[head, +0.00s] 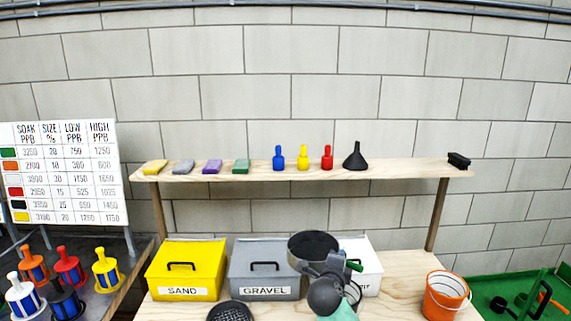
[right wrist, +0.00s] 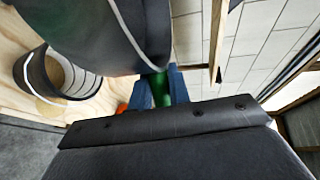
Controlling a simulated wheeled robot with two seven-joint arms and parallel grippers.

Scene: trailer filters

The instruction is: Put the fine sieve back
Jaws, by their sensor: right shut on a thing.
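The fine sieve (head: 313,242) is a round dark pan with a green handle (head: 354,265). It is held above the bench, in front of the lidded boxes, and hides part of the grey and white ones. My right gripper (right wrist: 160,87) is shut on the green handle in the right wrist view, with a blue finger on each side. The sieve's dark curved wall (right wrist: 85,35) fills the upper left there. My left gripper is in neither view.
A coarse sieve (head: 230,312) lies at the bench front. Yellow sand (head: 185,265), grey gravel (head: 262,265) and white (head: 367,268) boxes stand behind. An orange bucket (head: 446,293) stands at right. The shelf (head: 400,168) holds sponges, bottles, a funnel (head: 356,157) and a black brush (head: 458,160).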

